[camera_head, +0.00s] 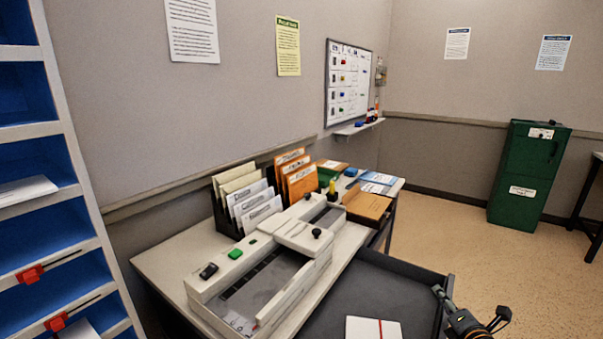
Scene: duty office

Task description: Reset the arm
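My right gripper (490,319) shows small and dark at the bottom right, beside the right edge of a dark grey tray (385,275). Its fingers are too small and partly cut off to tell whether they are open or shut. I see no object clearly held in it. My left gripper and arm are not in view.
A desk (165,262) carries a grey-white machine (285,308), a rack of envelopes (225,215) and a brown box (367,204). Blue shelving (35,240) stands left. A white card (362,328) lies in the tray. A green cabinet (525,175) stands right; floor (440,220) before it is clear.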

